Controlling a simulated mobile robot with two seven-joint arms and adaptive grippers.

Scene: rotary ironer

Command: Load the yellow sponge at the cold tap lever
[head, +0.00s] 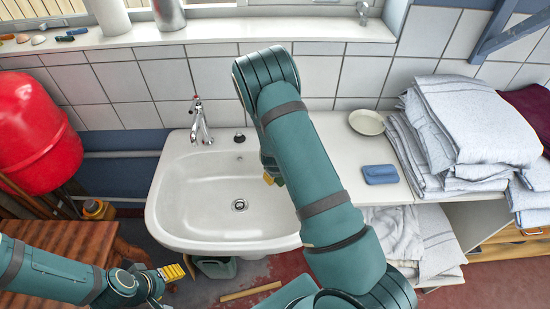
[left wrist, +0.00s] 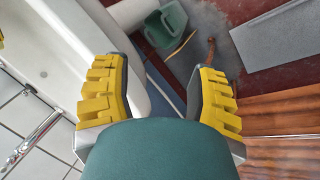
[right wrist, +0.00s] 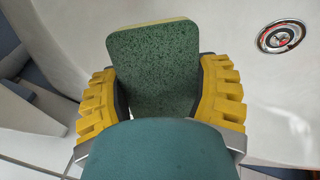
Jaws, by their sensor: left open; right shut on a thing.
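The sponge (right wrist: 155,65) is between the fingers of my right gripper (right wrist: 158,85), which is shut on it. Its speckled green face shows in the right wrist view, with a thin yellow edge along the top. In the head view my right arm hides the sponge and most of the gripper, over the right part of the sink. The chrome tap (head: 200,122) stands at the sink's back rim, left of that arm; which lever is cold is too small to tell. My left gripper (left wrist: 162,95) is open and empty; in the head view it is left of the sink's front.
The white sink (head: 185,200) has an open drain (head: 240,204). A blue sponge-like block (head: 380,174) and a small dish (head: 367,122) lie on the right counter beside stacked towels (head: 470,120). A wooden surface (head: 85,240), red tank (head: 35,130) and floor bucket (head: 215,267) are around.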

